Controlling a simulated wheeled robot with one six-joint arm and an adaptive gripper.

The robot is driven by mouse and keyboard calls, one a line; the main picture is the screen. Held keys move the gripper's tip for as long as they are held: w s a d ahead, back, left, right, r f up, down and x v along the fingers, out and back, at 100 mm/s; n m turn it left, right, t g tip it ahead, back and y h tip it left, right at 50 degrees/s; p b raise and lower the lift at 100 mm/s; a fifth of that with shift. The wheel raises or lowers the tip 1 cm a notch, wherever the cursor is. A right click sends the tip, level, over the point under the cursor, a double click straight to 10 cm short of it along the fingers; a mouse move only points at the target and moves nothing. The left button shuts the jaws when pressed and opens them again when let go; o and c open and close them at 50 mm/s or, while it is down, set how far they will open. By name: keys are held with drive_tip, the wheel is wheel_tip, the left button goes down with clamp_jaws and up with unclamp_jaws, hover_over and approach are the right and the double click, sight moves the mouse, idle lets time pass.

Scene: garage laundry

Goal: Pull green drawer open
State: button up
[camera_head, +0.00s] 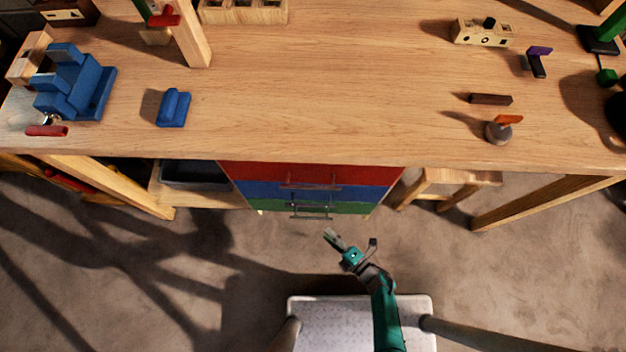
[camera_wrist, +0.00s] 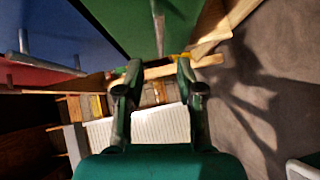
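The green drawer (camera_head: 352,208) is the lowest of the drawers in a unit under the workbench. Its front looks flush with the blue drawer (camera_head: 262,190) and red drawer (camera_head: 255,172) above it. In the wrist view, the green drawer front (camera_wrist: 190,18) is at the top, with its metal bar handle (camera_wrist: 158,28) beyond the fingertips. My gripper (camera_head: 352,241) is in front of the unit, lower and to the right of the handles in the head view. Its fingers (camera_wrist: 158,78) are spread apart with nothing between them, clear of the handle.
The wooden workbench (camera_head: 330,110) overhangs the drawers. A stool (camera_head: 455,178) stands to the right and a dark bin (camera_head: 190,174) sits on a shelf to the left. A blue drawer handle (camera_wrist: 48,63) juts out in the wrist view.

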sight(312, 218)
drive_tip(key=shift+x, duration=4.85)
clamp_jaws()
